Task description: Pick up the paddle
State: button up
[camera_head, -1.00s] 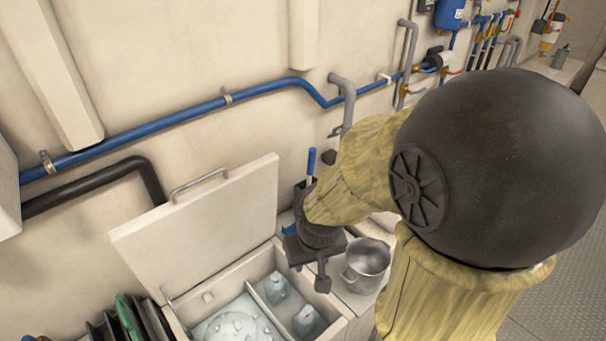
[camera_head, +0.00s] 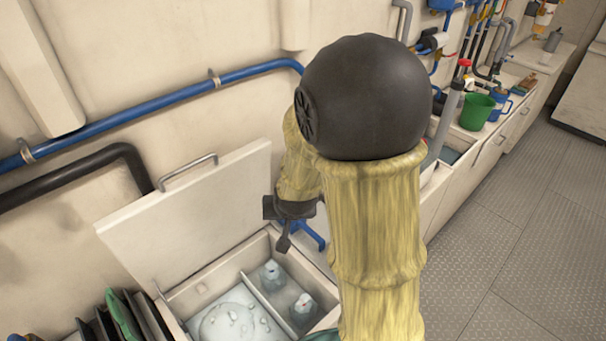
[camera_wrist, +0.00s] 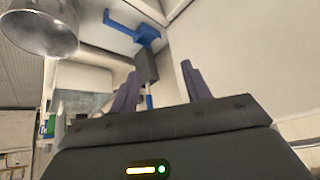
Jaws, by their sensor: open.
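My gripper (camera_wrist: 160,82) is open, its two dark fingers apart in the wrist view. In the head view my gripper (camera_head: 290,215) is beside the open lid, above the right rim of the cold box, partly hidden by my arm. What seems to be the paddle is a thin upright piece (camera_wrist: 148,90) with a pale shaft and a blue end, seen between the fingers, nearer the left one. I cannot tell if it touches. It rises from a dark block (camera_wrist: 146,63) by a blue stand (camera_wrist: 146,35). The blue stand (camera_head: 312,234) partly shows behind my gripper in the head view.
The box's raised lid (camera_head: 190,215) with a handle stands left of my gripper. The open box (camera_head: 172,297) holds bottles and ice. A metal pot (camera_wrist: 40,25) is at the wrist view's upper left. A green bucket (camera_head: 477,111) stands on the far counter.

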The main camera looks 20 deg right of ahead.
jog(key=w+d+f+m+t+h+b, duration=0.2)
jog(key=w+d+f+t+h+b, duration=0.1)
jog(key=w, duration=0.4)
jog(key=w+d+f+m+t+h+b, duration=0.3)
jog(key=w+f+t+h, duration=0.1)
jog(key=w+t+h, duration=0.1)
jog(key=w+h, duration=0.1)
jog(key=w, duration=0.1)
jog(key=shift+w+t+h, duration=0.3)
jog(key=shift+w, duration=0.05)
jog(key=shift+d, duration=0.1)
jog(key=p+x, duration=0.3)
jog(key=x, duration=0.9)
jog(key=shift+w, duration=0.15)
